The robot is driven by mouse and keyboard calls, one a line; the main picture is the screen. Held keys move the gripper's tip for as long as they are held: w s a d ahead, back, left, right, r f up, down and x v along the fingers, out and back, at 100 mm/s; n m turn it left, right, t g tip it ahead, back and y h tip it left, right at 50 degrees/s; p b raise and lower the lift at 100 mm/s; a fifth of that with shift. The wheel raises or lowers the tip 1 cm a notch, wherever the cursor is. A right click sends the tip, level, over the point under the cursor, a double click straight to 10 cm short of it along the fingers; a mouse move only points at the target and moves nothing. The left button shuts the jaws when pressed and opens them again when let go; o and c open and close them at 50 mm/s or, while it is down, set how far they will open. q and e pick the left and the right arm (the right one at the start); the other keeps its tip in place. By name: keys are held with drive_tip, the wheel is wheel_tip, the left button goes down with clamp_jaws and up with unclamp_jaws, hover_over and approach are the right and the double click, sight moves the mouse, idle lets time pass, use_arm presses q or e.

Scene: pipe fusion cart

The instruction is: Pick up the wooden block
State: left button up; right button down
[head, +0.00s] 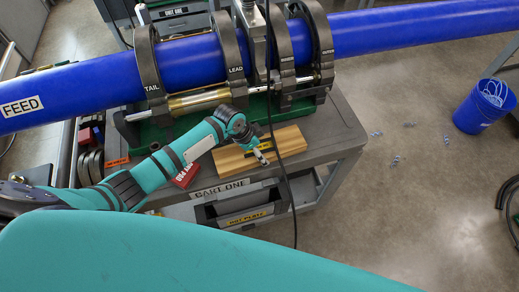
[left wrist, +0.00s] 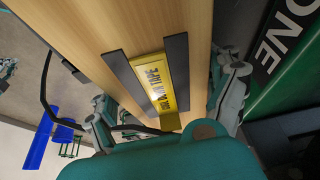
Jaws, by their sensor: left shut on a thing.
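The wooden block (head: 289,141) is a light-wood piece at the front of the cart top in the head view. In the left wrist view the block (left wrist: 207,25) fills the middle, with dark strips and a yellow label (left wrist: 155,82) on its face. My left gripper (head: 260,155) is over the block and shut on it. In the left wrist view the left gripper's fingers (left wrist: 168,100) lie at opposite sides of the block. I cannot tell whether the block touches the cart top. My right gripper is not in view.
The grey cart (head: 338,143) carries a fusion machine with clamp rings (head: 152,75) around a long blue pipe (head: 390,32). A black cable (head: 283,190) hangs just right of my left gripper. A red box (head: 185,176) lies nearby. A blue bucket (head: 480,109) stands on the floor.

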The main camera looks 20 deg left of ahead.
use_arm(q)
drive_tip(key=shift+c, duration=1.4)
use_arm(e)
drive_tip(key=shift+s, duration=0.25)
use_arm(q)
drive_tip(key=shift+r, duration=0.1)
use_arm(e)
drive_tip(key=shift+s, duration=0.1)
